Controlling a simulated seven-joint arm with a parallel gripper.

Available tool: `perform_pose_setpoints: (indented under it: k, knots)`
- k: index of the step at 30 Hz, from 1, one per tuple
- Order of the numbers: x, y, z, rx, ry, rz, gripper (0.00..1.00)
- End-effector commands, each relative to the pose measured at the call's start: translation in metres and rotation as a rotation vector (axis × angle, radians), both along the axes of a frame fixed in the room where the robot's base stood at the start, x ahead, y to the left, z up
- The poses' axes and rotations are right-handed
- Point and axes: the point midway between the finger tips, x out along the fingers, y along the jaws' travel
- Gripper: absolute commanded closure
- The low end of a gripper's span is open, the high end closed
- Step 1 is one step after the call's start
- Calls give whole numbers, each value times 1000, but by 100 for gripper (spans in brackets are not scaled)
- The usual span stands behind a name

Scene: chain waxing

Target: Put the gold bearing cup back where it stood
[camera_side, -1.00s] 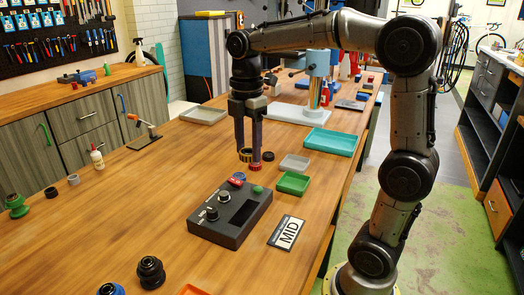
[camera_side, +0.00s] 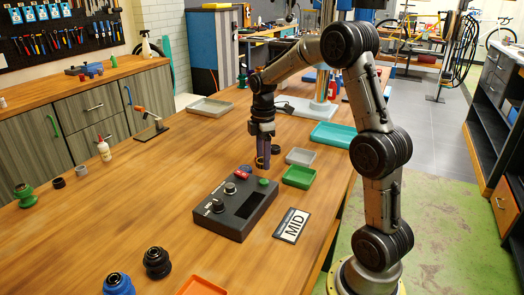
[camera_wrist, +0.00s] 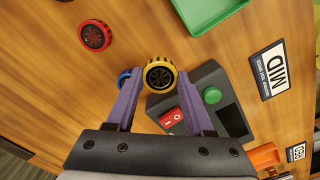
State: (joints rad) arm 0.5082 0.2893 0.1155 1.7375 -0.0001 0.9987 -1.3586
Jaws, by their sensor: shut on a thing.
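The gold bearing cup (camera_wrist: 160,76) has a yellow ribbed rim and a dark centre in the wrist view. My gripper (camera_wrist: 156,82) is shut on it, with one finger at each side. In the side view my gripper (camera_side: 262,163) points down, low behind the black control box, and mostly hides the gold cup (camera_side: 260,163). I cannot tell whether the cup touches the table.
A red-rimmed cup (camera_wrist: 95,36) stands nearby on the wooden table. A blue cup (camera_wrist: 124,77) is partly hidden by a finger. The black control box (camera_side: 235,207), green tray (camera_side: 299,177) and grey tray (camera_side: 301,156) are close by. Open table lies to the left.

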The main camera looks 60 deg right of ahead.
Motion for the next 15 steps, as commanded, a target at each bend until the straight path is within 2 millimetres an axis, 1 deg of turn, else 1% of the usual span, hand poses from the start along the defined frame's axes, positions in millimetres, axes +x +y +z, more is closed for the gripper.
perform_pose_setpoints:
  k: [1, 9, 15]
  knots:
    - [0, 1, -5, 1, 3, 1, 100]
    - [0, 1, -29, 1, 3, 1, 100]
    - [0, 0, -40, 1, 1, 1, 100]
